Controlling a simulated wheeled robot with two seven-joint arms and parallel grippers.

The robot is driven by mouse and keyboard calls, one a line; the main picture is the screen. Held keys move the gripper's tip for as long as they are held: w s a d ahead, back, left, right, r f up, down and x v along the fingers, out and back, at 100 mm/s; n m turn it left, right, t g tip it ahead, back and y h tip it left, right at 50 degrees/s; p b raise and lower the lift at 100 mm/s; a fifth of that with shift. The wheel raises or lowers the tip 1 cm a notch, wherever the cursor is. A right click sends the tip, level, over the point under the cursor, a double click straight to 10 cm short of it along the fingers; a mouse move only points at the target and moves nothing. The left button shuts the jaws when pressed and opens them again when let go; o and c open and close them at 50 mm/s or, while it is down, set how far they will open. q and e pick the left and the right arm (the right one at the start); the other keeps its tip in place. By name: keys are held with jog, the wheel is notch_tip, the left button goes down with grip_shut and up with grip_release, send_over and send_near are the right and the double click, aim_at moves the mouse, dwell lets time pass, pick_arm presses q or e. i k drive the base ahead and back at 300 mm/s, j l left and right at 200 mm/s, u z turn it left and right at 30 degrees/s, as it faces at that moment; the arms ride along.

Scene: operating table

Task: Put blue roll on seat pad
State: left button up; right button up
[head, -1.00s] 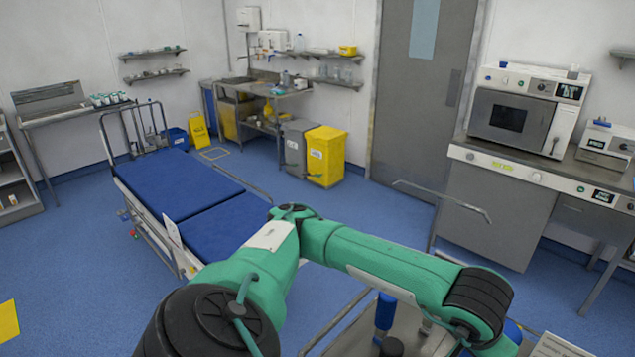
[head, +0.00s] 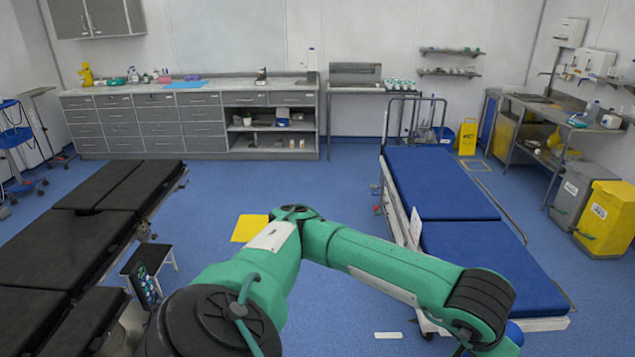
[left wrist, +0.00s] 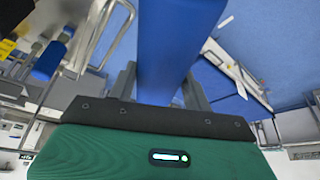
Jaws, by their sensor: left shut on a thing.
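The blue roll (left wrist: 178,45) stands out between the two fingers of my left gripper (left wrist: 160,88) in the left wrist view, and the gripper is shut on it. In the head view only a small blue piece of the roll (head: 515,333) shows beside my green left arm at the bottom edge; the fingertips are hidden. The black operating table (head: 55,235) at the left has several flat pads. I cannot tell for sure which one is the seat pad; a wide middle pad (head: 60,238) looks bare. The roll is well to the right of this table. My right gripper is not in view.
A blue stretcher (head: 450,190) with a rail stands at the right. A small black step stool (head: 148,260) is beside the operating table. A yellow mat (head: 250,228) lies on the open blue floor between table and stretcher. Grey cabinets (head: 150,125) line the back wall.

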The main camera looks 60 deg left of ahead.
aim_at(62, 251)
jog(key=j+u, duration=0.2)
jog(key=u, duration=0.2)
jog(key=j+u, duration=0.2)
jog(key=u, duration=0.2)
jog(key=j+u, duration=0.15)
jog(key=u, duration=0.25)
jog(key=i+j+u, duration=0.1)
jog(key=u, duration=0.3)
jog(key=i+j+u, duration=1.2)
jog(key=i+j, duration=0.1)
jog(key=i, duration=0.5)
